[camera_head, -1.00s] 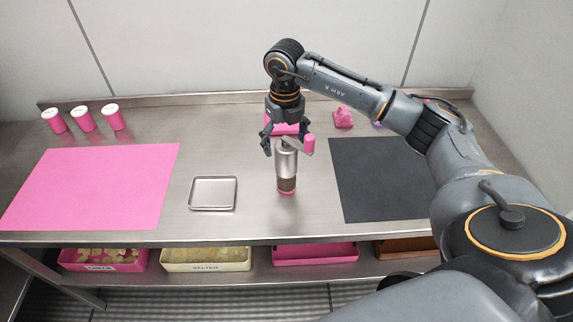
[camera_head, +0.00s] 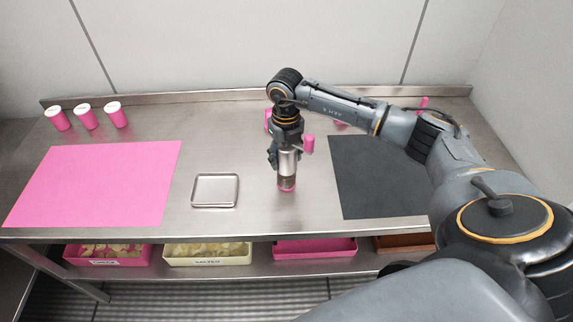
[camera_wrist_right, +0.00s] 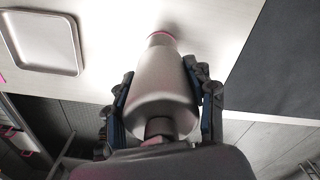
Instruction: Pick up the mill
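The mill (camera_head: 287,171) is a silver cylinder with a dark band and a pink foot. It stands upright on the steel table, right of the small tray. My right gripper (camera_head: 286,157) points down over its upper part. In the right wrist view the mill (camera_wrist_right: 163,88) lies between the two fingers (camera_wrist_right: 163,100), which press close on both sides, so the gripper looks shut on it. My left gripper is not in view.
The small metal tray (camera_head: 215,204) lies left of the mill. A pink mat (camera_head: 95,185) is at the left, a dark mat (camera_head: 375,185) at the right. White-lidded pink shakers (camera_head: 87,121) stand at the back left.

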